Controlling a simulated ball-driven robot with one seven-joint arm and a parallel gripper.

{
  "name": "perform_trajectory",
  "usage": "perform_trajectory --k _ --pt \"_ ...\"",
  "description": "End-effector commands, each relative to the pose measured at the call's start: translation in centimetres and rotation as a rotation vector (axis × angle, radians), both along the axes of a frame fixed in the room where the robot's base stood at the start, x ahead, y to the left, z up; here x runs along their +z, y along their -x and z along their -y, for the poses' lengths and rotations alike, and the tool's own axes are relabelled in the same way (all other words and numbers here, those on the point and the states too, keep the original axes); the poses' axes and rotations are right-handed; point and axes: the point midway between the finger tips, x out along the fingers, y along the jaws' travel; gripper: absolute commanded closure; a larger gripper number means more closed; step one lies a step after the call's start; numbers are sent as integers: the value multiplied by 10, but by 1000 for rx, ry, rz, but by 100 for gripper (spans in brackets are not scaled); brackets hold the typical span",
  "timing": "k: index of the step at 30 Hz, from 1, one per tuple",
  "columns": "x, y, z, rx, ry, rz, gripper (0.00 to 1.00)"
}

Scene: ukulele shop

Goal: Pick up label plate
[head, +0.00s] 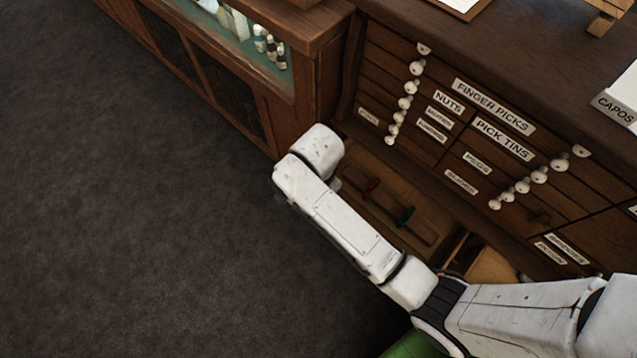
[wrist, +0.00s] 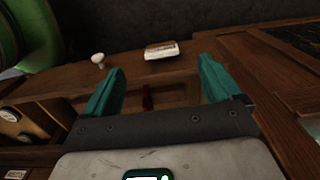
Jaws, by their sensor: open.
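In the wrist view a small white label plate (wrist: 162,50) sits on a wooden drawer front, with dark writing too small to read. My gripper (wrist: 161,67) is open, its two teal fingers apart and nothing held between them. The plate shows in the gap, a little beyond the fingertips; I cannot tell the exact distance. In the head view my arm hides the gripper and this plate. Other white label plates, such as FINGER PICKS (head: 494,106) and PICK TINS (head: 503,139), are on the cabinet's drawer fronts.
An open drawer (head: 425,200) holds a red item (head: 371,188) and a green item (head: 405,216). A white knob (wrist: 98,58) is left of the plate in the wrist view. The carpet (head: 130,210) at left is clear.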

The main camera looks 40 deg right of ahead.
Motion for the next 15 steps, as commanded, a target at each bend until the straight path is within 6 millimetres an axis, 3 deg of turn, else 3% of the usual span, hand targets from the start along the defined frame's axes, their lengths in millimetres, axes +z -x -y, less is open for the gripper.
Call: perform_trajectory --k 3,11,15 --pt "-19 0 0 1 0 -1 8" --pt "-37 0 2 1 0 -1 8" --pt "-57 -2 8 1 0 -1 8"
